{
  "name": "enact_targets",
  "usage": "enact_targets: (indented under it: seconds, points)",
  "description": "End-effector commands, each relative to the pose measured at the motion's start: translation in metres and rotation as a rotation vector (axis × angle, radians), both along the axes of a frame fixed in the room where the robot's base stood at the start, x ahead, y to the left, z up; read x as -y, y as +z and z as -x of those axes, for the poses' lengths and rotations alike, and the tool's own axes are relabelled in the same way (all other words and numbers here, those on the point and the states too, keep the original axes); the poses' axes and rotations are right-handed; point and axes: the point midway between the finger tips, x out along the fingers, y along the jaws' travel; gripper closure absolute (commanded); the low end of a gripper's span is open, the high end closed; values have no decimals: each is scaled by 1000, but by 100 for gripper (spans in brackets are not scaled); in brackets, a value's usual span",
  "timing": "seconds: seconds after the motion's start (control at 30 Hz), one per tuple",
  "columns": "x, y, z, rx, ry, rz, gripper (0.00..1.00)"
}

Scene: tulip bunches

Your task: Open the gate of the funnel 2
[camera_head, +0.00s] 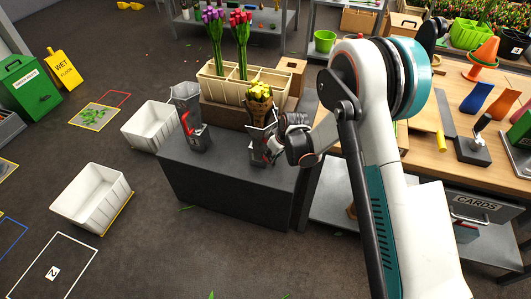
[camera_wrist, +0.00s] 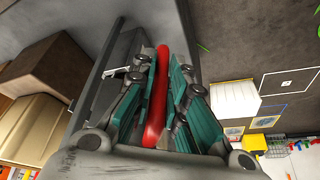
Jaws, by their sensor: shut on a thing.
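Two grey funnels stand on the dark grey cabinet. The left funnel (camera_head: 187,95) has a red lever (camera_head: 186,123) on its side and looks empty. The right funnel (camera_head: 259,138) holds a bunch of yellow tulips (camera_head: 260,94). I cannot read a number on either funnel. My gripper (camera_head: 276,147) is at the right side of the right funnel. In the wrist view my gripper (camera_wrist: 160,75) has its teal finger pads on both sides of a red lever (camera_wrist: 154,115), shut on it. The gate itself is hidden.
Behind the funnels, a cream divided bin (camera_head: 228,88) holds purple and red tulips. White crates (camera_head: 152,125) stand on the floor left of the dark grey cabinet (camera_head: 225,188). A wooden workbench (camera_head: 455,95) with tools is at right, close to my arm.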

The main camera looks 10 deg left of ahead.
Motion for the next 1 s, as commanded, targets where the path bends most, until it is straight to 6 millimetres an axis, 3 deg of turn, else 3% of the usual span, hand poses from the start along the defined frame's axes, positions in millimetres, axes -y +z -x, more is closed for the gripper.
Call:
enact_targets:
  seconds: [0.3,0.9,0.93,1.0]
  points:
    - [17,2,-8,9,-7,-1,100]
    - [20,2,-10,9,-7,-2,100]
    - [19,2,-10,9,-7,-2,80]
    - [19,2,-9,8,-7,-1,67]
